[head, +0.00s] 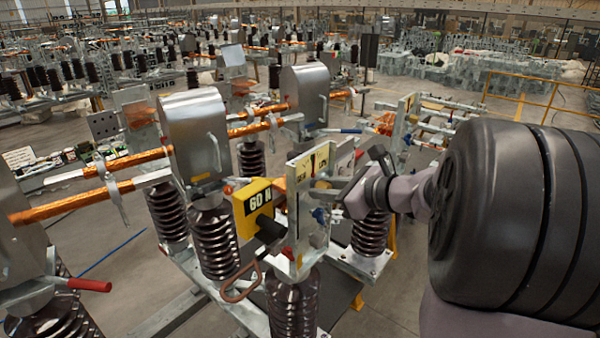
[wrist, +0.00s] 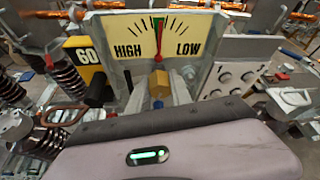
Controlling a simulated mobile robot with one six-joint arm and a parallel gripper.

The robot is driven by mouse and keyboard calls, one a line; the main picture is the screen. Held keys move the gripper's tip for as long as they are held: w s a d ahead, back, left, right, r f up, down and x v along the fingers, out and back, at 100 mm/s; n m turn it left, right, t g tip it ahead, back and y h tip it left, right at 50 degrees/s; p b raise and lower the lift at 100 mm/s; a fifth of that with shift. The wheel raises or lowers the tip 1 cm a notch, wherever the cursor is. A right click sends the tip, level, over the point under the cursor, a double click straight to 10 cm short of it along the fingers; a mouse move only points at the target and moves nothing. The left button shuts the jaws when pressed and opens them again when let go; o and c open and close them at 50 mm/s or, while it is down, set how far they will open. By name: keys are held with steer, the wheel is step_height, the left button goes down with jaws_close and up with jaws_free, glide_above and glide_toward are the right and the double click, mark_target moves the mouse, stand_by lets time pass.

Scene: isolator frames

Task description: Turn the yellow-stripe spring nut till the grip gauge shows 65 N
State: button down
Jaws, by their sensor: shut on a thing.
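The grip gauge (head: 260,203) is a yellow box reading 60 N in the head view; its edge, showing "60", is in the wrist view (wrist: 86,60). My gripper (head: 328,190) reaches in from the right at the upright plate beside the gauge and is shut on the spring nut. In the wrist view a brass-yellow nut (wrist: 158,82) with a blue part below it sits straight ahead, under the dial. My wrist body hides the lower part of the grip. I cannot make out a separate yellow stripe.
A cream dial (wrist: 158,40) reads HIGH at left and LOW at right, its needle upright near the green and red marks. A blue knob (head: 320,215) sits below my gripper. Ribbed insulators (head: 293,305), copper bars (head: 262,112) and a looped handle (head: 240,290) crowd close by.

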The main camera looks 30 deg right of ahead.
steer(key=shift+m+g+y+p, duration=0.3)
steer(key=shift+m+y+p, duration=0.4)
steer(key=shift+m+p, duration=0.45)
steer(key=c, duration=1.2)
jaws_free()
steer(key=shift+o, duration=0.2)
steer(key=b+v, duration=0.2)
steer(key=v, duration=1.5)
steer(key=shift+s+d+b, duration=0.15)
steer(key=shift+s+b, duration=0.05)
steer(key=shift+b, duration=0.1)
